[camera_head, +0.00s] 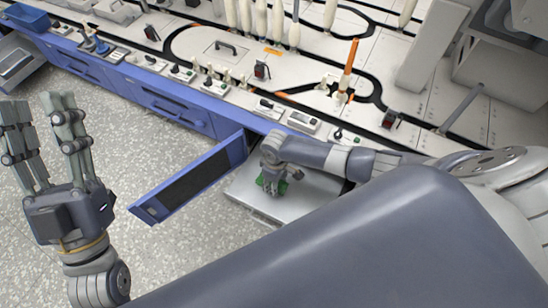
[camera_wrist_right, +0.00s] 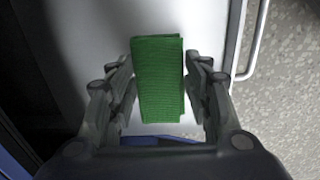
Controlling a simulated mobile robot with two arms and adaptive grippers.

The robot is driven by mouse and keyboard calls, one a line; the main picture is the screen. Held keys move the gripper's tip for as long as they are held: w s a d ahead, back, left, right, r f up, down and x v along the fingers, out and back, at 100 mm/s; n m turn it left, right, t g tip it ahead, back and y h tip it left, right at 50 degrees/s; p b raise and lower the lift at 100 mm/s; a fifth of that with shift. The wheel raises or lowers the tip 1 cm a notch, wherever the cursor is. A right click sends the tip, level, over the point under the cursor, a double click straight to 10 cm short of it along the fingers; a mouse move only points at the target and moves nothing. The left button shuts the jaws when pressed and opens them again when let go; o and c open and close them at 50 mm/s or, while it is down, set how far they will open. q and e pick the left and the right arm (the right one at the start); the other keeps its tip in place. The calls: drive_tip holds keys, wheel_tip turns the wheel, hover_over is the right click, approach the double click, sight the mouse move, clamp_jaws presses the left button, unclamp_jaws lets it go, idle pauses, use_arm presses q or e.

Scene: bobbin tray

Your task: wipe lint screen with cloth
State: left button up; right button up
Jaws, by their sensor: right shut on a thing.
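A green folded cloth (camera_wrist_right: 158,80) is between the fingers of my right gripper (camera_wrist_right: 160,95), which is shut on it. In the head view the cloth (camera_head: 262,184) shows only as a small green patch under my right gripper (camera_head: 271,182), above a light grey surface (camera_head: 250,199). A dark panel in a blue frame (camera_head: 190,186), which looks like the lint screen, stands out from the blue machine front, left of the right gripper and apart from it. My left gripper (camera_head: 42,122) is open and empty, fingers up, over the floor at the left.
The blue machine front with drawers (camera_head: 172,106) runs along the white bench top (camera_head: 215,48), which carries switches, white bobbins and an orange-tipped post (camera_head: 350,60). A metal handle (camera_wrist_right: 257,42) lies beside the grey surface. Speckled floor (camera_head: 140,255) is free between the left gripper and the panel.

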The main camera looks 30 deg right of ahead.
drive_tip(key=shift+r+p, duration=0.45)
drive_tip(key=shift+p, duration=0.05)
drive_tip(key=shift+r+p, duration=0.4)
drive_tip(key=shift+p, duration=0.1)
drive_tip(key=shift+r+p, duration=0.45)
use_arm(q)
drive_tip(key=w+f+g+y, duration=0.2)
drive_tip(key=f+g, duration=0.3)
drive_tip(key=f, duration=0.3)
drive_tip(key=w+a+f+g+y+p, duration=0.1)
drive_tip(key=w+f+g+y, duration=0.1)
drive_tip(key=f+g, duration=0.3)
drive_tip(key=shift+w+a+f, duration=0.25)
drive_tip(key=shift+w+f, duration=0.35)
drive_tip(key=shift+f, duration=1.45)
use_arm(e)
drive_tip(key=shift+r, duration=0.35)
